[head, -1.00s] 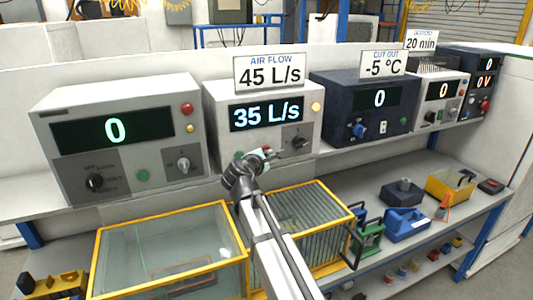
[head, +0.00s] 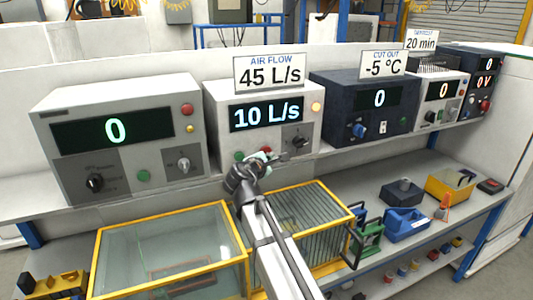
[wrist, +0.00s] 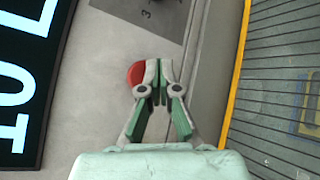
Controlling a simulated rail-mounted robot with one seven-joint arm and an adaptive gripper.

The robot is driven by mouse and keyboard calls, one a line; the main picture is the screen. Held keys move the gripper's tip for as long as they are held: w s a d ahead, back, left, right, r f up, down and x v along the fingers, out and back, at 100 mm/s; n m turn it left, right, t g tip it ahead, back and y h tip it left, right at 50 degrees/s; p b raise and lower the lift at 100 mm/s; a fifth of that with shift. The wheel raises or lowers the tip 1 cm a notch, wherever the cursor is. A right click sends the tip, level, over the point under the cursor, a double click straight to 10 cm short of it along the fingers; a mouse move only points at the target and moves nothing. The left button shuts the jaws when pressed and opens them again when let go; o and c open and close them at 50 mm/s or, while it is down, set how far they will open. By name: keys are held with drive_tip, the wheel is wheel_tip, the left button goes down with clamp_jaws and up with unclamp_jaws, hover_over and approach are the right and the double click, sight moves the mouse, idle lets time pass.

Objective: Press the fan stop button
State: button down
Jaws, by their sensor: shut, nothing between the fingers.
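The fan unit is the pale box (head: 215,110) under the "AIR FLOW 45 L/s" sign, and its display (head: 266,115) reads 10 L/s. My gripper (head: 280,158) is in front of the lower part of its panel. In the wrist view my gripper (wrist: 158,78) is shut and empty, its fingertips beside a red button (wrist: 136,74) that they partly cover. I cannot tell whether they touch it. In the head view only a bit of red shows above my gripper. A green button (head: 239,156) shows to its left. A dark knob (head: 297,142) is to its right.
A pale box (head: 70,170) reading 0 stands to the left, and a dark blue box (head: 340,90) stands to the right. Below are a yellow-framed glass tank (head: 170,225) and a yellow-framed grille (head: 320,190).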

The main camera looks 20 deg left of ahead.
drive_tip(key=s+d, duration=0.3)
drive_tip(key=shift+s+d+p, duration=0.15)
drive_tip(key=shift+s+p, duration=0.1)
drive_tip(key=shift+p, duration=0.1)
idle(0.7)
